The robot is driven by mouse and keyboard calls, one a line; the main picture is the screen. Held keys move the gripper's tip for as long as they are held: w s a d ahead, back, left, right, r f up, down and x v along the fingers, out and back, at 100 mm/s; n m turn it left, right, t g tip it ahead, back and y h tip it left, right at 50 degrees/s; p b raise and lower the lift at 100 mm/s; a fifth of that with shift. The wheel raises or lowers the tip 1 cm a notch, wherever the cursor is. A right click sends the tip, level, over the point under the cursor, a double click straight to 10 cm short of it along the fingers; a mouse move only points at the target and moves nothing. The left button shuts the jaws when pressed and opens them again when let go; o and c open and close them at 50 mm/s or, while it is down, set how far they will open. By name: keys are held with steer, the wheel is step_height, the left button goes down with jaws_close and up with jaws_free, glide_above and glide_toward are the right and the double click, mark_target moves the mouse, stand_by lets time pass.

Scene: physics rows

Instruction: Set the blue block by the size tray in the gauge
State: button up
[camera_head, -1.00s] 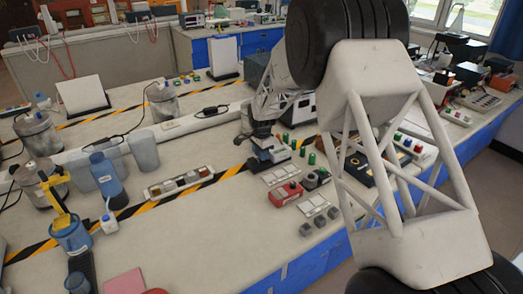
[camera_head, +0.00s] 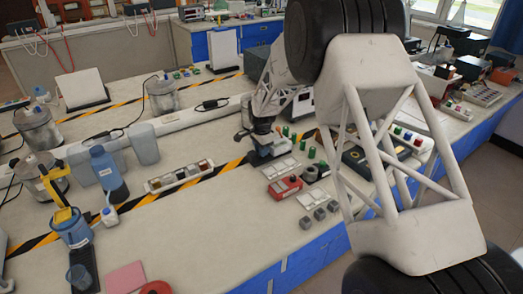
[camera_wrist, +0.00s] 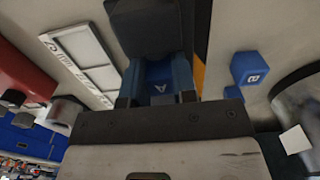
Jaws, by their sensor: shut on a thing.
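My gripper (camera_head: 264,148) is low over the bench, just behind the white-celled size tray (camera_head: 283,169). In the wrist view my gripper (camera_wrist: 159,90) is shut on a blue block (camera_wrist: 161,76) marked A, mostly hidden between the jaws. A dark block-like part (camera_wrist: 146,28) covers the space above it; I cannot tell what it is. The size tray (camera_wrist: 80,58) lies to the left, apart from the jaws. A second blue block (camera_wrist: 250,69), marked B, stands to the right. I cannot make out which object is the gauge.
A red device (camera_head: 284,188) stands in front of the tray, with a second white card (camera_head: 311,197) and small grey cubes (camera_head: 319,214) nearby. Several green pegs (camera_head: 293,138) stand behind. A rack of blocks (camera_head: 180,176) lies left.

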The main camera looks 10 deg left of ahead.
steer(key=shift+f, duration=0.4)
stand_by(0.4)
steer(key=o, duration=1.3)
steer(key=shift+r, duration=0.1)
steer(key=shift+r, duration=3.9)
steer(key=shift+r, duration=0.1)
